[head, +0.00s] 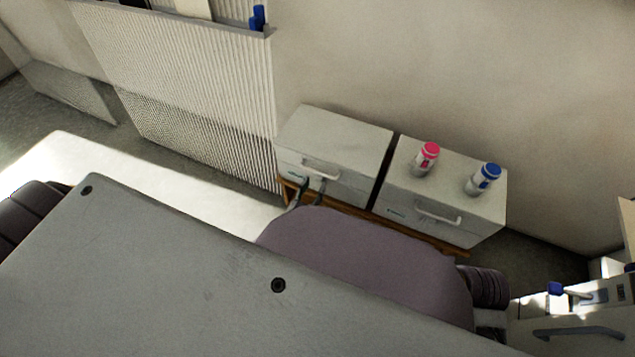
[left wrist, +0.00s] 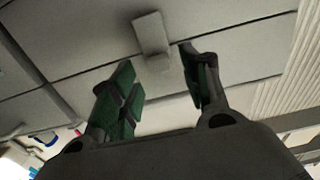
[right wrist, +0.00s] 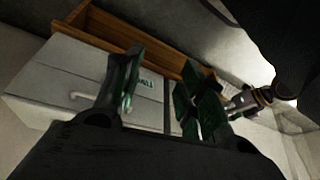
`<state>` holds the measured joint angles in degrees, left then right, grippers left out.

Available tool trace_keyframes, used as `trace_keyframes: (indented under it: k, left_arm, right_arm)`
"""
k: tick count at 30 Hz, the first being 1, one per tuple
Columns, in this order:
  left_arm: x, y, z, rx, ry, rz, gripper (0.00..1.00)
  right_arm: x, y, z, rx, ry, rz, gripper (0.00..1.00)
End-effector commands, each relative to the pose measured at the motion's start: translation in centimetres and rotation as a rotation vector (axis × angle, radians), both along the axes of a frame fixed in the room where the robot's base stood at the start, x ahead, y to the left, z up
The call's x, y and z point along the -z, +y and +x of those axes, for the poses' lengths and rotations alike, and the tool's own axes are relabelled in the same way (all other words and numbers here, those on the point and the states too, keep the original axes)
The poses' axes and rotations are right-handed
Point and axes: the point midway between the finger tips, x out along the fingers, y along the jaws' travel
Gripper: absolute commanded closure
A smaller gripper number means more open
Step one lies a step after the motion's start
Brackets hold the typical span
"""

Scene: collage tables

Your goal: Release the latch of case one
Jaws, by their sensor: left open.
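Two pale cases stand side by side, a left one (head: 335,132) and a right one (head: 435,180). Each has a pale handle on its front, the left handle (head: 320,168) and the right handle (head: 437,212). No number shows, so I cannot tell which is case one. My left gripper (head: 312,190) is at the left case's front, just below its handle. In the left wrist view my left gripper (left wrist: 160,88) is open, a pale block (left wrist: 152,36) lying between and beyond its fingertips; contact is unclear. My right gripper (right wrist: 157,75) is open and empty, facing a pale case front (right wrist: 75,75).
A pink-capped bottle (head: 426,158) and a blue-capped bottle (head: 483,179) stand on the right case. A wooden support (head: 357,213) runs under the cases. A ribbed panel (head: 190,75) is at the left. A narrow dark gap separates the cases.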

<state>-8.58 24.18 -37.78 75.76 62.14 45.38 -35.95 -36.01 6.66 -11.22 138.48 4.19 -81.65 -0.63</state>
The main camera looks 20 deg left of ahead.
Motion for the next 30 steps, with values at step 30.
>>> trace_keyframes:
  k: [30]
  left_arm:
    - [0.0,-0.1,3.7,0.001,0.000,0.000,0.79]
  right_arm:
    - [2.6,0.9,0.2,0.008,-0.024,0.041,0.60]
